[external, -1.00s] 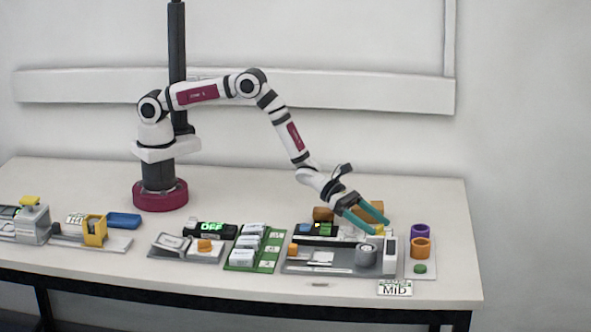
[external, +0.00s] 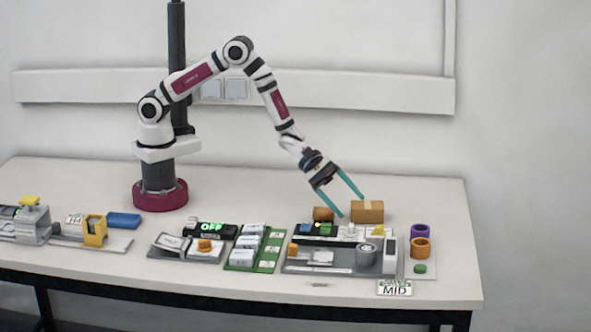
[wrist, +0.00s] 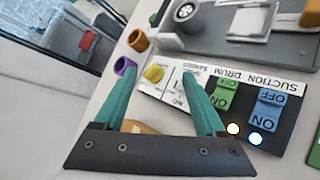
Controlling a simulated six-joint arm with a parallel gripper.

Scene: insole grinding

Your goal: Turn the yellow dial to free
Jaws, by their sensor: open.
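The yellow dial (external: 379,231) sits at the right end of a control panel (external: 349,231), behind the grey machine. In the wrist view the yellow dial (wrist: 153,74) lies on the panel's white label strip, between my fingertips in the picture. Its setting marks are too small to read surely. My gripper (external: 352,207) is open and empty, raised behind and left of the dial. Its two teal fingers (wrist: 160,74) are spread wide in the wrist view. I see no contact with the dial.
The panel also carries blue (wrist: 268,108) and green (wrist: 222,92) switches. A brown box (external: 367,212) stands behind it. Purple (external: 420,232) and orange rings (external: 420,248) stand to the right. The grey machine (external: 335,260) stands in front, with a MID card (external: 395,288) nearby.

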